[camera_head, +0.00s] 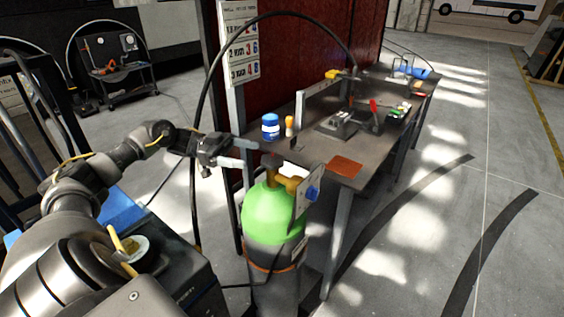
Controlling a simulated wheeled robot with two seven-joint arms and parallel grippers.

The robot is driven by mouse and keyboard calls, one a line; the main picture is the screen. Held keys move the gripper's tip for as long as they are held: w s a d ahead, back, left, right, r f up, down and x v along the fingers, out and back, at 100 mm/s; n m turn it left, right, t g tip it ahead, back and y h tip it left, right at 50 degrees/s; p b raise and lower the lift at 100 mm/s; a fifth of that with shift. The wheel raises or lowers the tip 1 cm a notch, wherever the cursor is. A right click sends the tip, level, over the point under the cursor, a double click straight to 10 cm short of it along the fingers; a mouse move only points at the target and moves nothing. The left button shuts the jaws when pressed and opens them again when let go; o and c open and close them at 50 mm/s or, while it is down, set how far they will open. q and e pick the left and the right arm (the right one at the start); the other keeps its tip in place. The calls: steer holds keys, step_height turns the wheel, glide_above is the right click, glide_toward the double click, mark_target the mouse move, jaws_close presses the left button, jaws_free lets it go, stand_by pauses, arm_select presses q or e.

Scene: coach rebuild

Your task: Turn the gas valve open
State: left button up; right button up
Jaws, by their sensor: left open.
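A gas cylinder (272,215) with a bright green shoulder and grey body stands upright in the middle foreground. On its top is a valve with a dark round handwheel (271,161). A brass fitting (291,185) sticks out to the right, by a plate with a blue knob (312,193). My left gripper (251,155) is open, with its pale fingers pointing right, close to the left side of the handwheel. I cannot tell whether a finger touches the wheel. The valve's own setting cannot be read.
A dark workbench (345,171) with tools, a blue-lidded jar (270,127) and an orange pad stands just behind the cylinder. A black hose (200,110) arches over the left arm's side. A dark red panel (290,60) rises behind. Floor at right is clear.

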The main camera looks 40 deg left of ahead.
mark_target(283, 161)
arm_select(q)
steer(key=p+x, duration=0.3)
steer(key=x, duration=0.6)
steer(key=shift+d+r, duration=0.15)
steer(key=shift+d, duration=0.05)
steer(key=shift+w+d, duration=0.25)
steer(key=shift+d, duration=0.25)
arm_select(e)
steer(key=a+r, duration=0.3)
steer(key=shift+s+a, duration=0.15)
steer(key=shift+a, duration=0.15)
steer(key=shift+d, duration=0.1)
